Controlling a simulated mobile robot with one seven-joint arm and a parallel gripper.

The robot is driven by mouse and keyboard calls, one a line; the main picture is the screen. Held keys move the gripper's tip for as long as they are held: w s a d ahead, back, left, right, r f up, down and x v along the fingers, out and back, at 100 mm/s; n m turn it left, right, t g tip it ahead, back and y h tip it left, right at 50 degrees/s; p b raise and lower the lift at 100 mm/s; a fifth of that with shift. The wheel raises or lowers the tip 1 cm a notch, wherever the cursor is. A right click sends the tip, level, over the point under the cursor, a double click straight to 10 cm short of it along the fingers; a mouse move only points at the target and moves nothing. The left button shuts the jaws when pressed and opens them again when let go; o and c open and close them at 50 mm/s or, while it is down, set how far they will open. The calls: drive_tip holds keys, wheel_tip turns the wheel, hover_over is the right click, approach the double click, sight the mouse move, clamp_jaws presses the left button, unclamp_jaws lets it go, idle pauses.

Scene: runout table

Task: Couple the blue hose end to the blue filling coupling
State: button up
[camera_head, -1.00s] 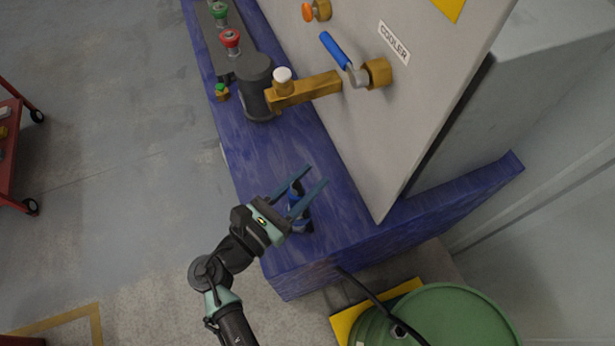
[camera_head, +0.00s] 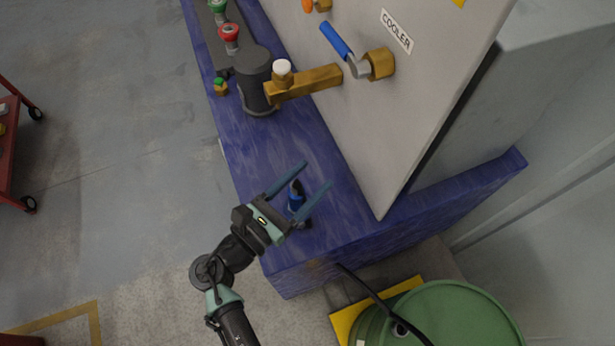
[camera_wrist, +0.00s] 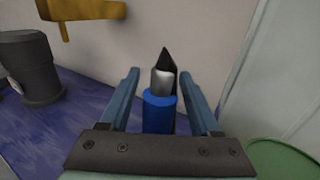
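A blue piece (camera_head: 295,202) with a dark tip stands between my fingers, over the near end of the blue table. In the wrist view it is a blue collar (camera_wrist: 159,113) with a grey metal cylinder and a black pointed part above. It looks like the hose end, but no hose shows joined to it. My gripper (camera_head: 318,174) is open, with one finger on each side of the piece. The wrist view shows gaps between the collar and both fingers (camera_wrist: 160,72). The lower part is hidden by my gripper. I cannot make out a separate blue filling coupling.
The blue table (camera_head: 350,232) runs under a tall grey panel with a COOLER label (camera_head: 396,31) and a blue-handled valve (camera_head: 336,40). A brass arm (camera_head: 310,82) and grey post (camera_head: 256,82) stand further back. A black hose (camera_head: 368,292) leads to a green drum (camera_head: 455,315).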

drive_tip(key=shift+o, duration=0.3)
drive_tip(key=shift+s+a, duration=0.2)
drive_tip(key=shift+a, duration=0.1)
drive_tip(key=b+v, duration=0.2)
drive_tip(key=v, duration=1)
drive_tip(key=shift+a+r, duration=0.1)
idle(0.9)
